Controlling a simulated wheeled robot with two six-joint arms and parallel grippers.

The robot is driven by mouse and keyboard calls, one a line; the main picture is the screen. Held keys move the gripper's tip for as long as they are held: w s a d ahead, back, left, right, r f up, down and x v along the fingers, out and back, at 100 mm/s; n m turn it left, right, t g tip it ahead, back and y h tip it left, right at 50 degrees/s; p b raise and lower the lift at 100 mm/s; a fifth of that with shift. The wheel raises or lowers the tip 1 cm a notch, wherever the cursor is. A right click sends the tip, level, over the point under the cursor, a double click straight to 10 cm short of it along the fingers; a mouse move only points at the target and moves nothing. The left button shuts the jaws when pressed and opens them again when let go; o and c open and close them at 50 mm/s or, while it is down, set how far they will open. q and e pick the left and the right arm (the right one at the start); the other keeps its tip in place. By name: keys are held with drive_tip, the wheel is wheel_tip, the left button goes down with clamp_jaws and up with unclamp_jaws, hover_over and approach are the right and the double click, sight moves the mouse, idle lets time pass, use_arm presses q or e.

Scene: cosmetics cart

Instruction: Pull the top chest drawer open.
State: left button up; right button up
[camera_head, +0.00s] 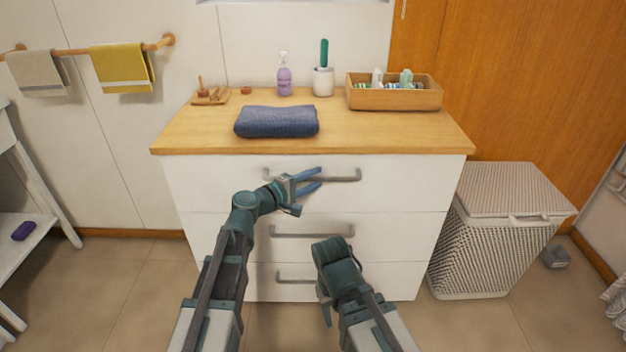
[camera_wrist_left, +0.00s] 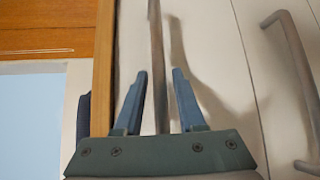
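The white chest has a top drawer (camera_head: 400,190) with a long grey bar handle (camera_head: 340,179). The drawer front looks flush with the chest. My left gripper (camera_head: 318,180) is at the middle of this handle. In the left wrist view the handle (camera_wrist_left: 158,60) runs between the two blue fingers (camera_wrist_left: 158,95) of that gripper, which are open with a gap on each side. My right gripper (camera_head: 325,305) hangs low in front of the bottom drawer; its fingers are mostly hidden by its own wrist.
The middle drawer handle (camera_head: 312,234) and bottom handle (camera_head: 292,278) lie below. A folded blue towel (camera_head: 277,121), a purple bottle (camera_head: 284,80) and a wooden box (camera_head: 395,98) are on the wooden top. A white laundry basket (camera_head: 490,235) stands close at the right.

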use_arm(q)
clamp_jaws()
idle(1.2)
